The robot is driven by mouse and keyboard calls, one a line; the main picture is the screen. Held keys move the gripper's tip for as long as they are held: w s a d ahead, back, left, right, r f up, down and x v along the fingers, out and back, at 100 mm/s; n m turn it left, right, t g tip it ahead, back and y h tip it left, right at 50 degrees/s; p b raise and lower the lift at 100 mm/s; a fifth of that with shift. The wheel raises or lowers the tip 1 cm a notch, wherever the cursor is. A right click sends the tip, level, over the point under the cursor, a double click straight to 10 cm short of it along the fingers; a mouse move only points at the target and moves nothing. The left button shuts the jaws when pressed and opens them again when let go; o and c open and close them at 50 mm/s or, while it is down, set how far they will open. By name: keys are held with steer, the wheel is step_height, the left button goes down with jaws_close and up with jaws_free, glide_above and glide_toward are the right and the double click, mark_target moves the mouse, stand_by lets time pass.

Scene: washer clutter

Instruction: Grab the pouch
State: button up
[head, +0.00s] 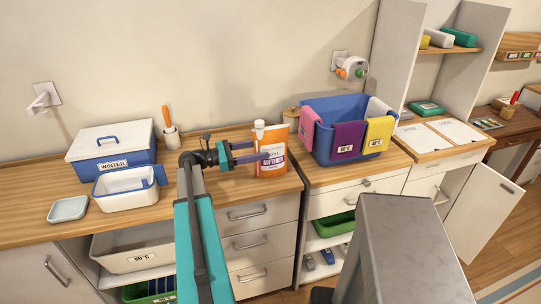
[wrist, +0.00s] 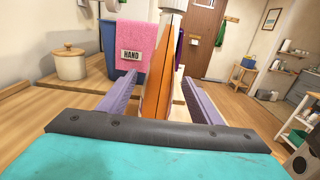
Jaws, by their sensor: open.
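The pouch (head: 272,163) is orange and white, labelled "SOFTENER", with a pale cap. It stands upright on the wooden counter in the head view. In the wrist view the pouch (wrist: 157,88) shows narrow side on, between the two open fingers of my gripper (wrist: 157,80). A gap shows on each side of it there. The pouch's lower part is hidden by the gripper body in the wrist view.
A lidded jar (head: 291,118) stands behind. To the left are a cup with an orange-handled tool (head: 171,136), a "WINTER" box (head: 112,150) and a white tub (head: 127,189).

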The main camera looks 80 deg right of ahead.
mark_target(271, 147)
steer(key=shift+s+d, duration=0.1)
steer(key=shift+s, duration=0.1)
steer(key=shift+r+p+x, duration=0.2)
steer(key=shift+p+x, duration=0.95)
steer(key=shift+x, duration=0.8)
steer(key=shift+s+d+f, duration=0.1)
steer(key=shift+s+d, duration=0.1)
steer(key=shift+s, duration=0.3)
jaws_close()
